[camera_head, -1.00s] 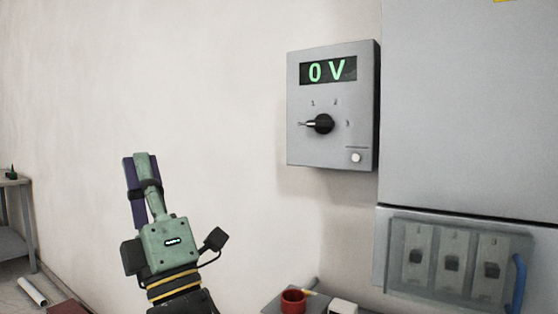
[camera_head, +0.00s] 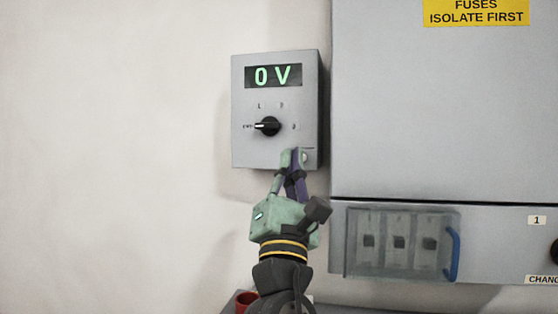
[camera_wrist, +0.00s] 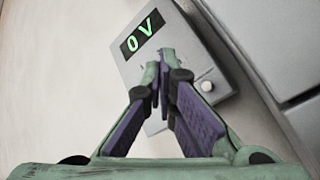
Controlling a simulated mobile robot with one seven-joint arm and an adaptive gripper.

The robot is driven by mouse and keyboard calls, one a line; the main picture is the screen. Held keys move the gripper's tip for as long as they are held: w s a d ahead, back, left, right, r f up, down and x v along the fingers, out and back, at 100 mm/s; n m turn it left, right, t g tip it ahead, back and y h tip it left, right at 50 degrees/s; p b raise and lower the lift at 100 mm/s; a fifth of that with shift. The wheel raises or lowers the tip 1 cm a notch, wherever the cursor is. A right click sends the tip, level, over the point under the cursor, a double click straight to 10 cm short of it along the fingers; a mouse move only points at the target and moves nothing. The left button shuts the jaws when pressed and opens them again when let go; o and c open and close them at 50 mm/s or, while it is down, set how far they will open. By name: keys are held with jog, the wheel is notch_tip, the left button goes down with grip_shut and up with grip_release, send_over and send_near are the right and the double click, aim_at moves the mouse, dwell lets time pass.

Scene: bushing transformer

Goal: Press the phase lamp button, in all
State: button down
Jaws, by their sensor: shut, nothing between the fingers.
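A grey meter box (camera_head: 245,105) hangs on the wall, its green display (camera_head: 273,76) reading "0 V". Below the display is a black rotary knob (camera_head: 267,126), pointing left. A small round white button (camera_head: 305,156) sits at the box's lower right corner, partly hidden by my fingertips in the head view. It shows clearly in the wrist view (camera_wrist: 206,86), right of my fingertips. My gripper (camera_head: 292,153) is shut and empty, its tips in front of the lower right of the box. In the wrist view the fingertips (camera_wrist: 163,60) overlap the box face; I cannot tell whether they touch it.
A large grey cabinet (camera_head: 430,120) stands right of the box, with a yellow warning label (camera_head: 476,12). Below is a clear cover with a blue handle (camera_head: 453,253) over several fuse units. The wall at left is clear.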

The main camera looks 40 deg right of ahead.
jog(key=shift+s+d+g+h, duration=0.35)
jog(key=shift+d+g+h, duration=0.05)
jog(key=shift+g+h, duration=0.1)
jog(key=shift+d, duration=0.1)
jog(key=w+d, duration=0.5)
jog(key=d, duration=0.1)
jog(key=shift+w+d, duration=0.25)
jog(key=shift+w, duration=0.15)
jog(key=shift+w+d, duration=0.1)
jog(key=shift+d, duration=0.05)
dwell(1.2)
jog(key=shift+w+d, duration=0.15)
jog(key=shift+w, duration=0.05)
